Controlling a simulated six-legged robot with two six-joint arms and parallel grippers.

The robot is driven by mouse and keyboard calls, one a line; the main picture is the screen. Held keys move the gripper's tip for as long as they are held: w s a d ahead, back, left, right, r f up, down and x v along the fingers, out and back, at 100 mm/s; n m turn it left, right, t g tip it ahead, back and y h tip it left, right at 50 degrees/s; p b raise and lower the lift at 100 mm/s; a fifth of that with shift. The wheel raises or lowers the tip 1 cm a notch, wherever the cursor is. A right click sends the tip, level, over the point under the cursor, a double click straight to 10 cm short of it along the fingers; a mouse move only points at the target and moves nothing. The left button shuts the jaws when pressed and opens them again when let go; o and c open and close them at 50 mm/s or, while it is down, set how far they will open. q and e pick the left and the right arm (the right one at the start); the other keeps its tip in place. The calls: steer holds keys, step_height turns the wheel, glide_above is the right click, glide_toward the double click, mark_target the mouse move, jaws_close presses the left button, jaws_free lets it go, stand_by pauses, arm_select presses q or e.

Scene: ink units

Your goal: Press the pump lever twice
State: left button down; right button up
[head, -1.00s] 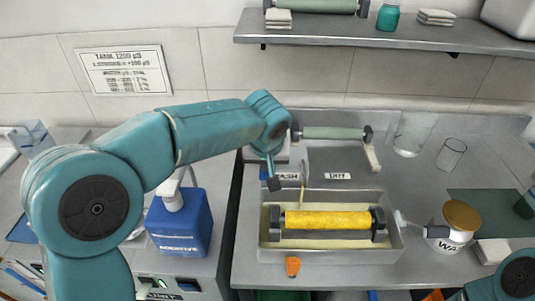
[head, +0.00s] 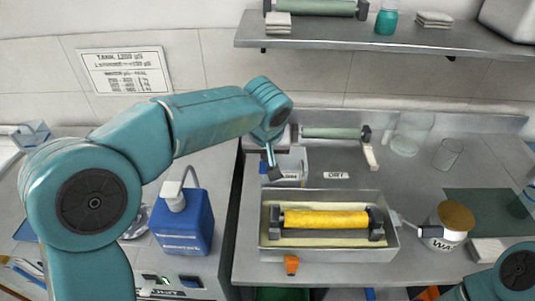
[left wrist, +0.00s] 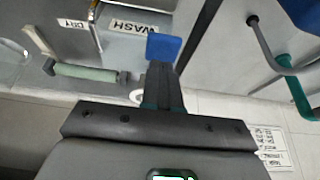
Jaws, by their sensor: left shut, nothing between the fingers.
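My left gripper (head: 272,172) is shut and empty, pointing down by the grey box with the WASH label (head: 288,180), behind the metal tray. In the left wrist view its dark fingers (left wrist: 160,75) are together. A flat blue piece (left wrist: 165,46) shows just past their tips. It may be the pump lever's pad; I cannot tell whether the fingers touch it. The lever's arm and pivot are not clearly visible. A blue additive bottle (head: 182,222) with a white pump-like top stands left, apart from the gripper. My right gripper is out of view.
The metal tray (head: 391,245) holds a yellow roller (head: 325,220). Behind it is a green roller (head: 333,133). A wax jar (head: 442,236) and a clear glass (head: 448,154) stand to the right. A shelf (head: 390,40) overhangs the back wall.

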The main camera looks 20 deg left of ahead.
arm_select(q)
steer(key=shift+f, duration=0.1)
steer(key=shift+f+b, duration=1.8)
steer(key=shift+f, duration=0.1)
steer(key=shift+r, duration=0.15)
steer(key=shift+r+p, duration=1.45)
steer(key=shift+r, duration=0.4)
step_height(320, 180, up, 6)
steer(key=p, duration=0.4)
steer(key=shift+p, duration=0.3)
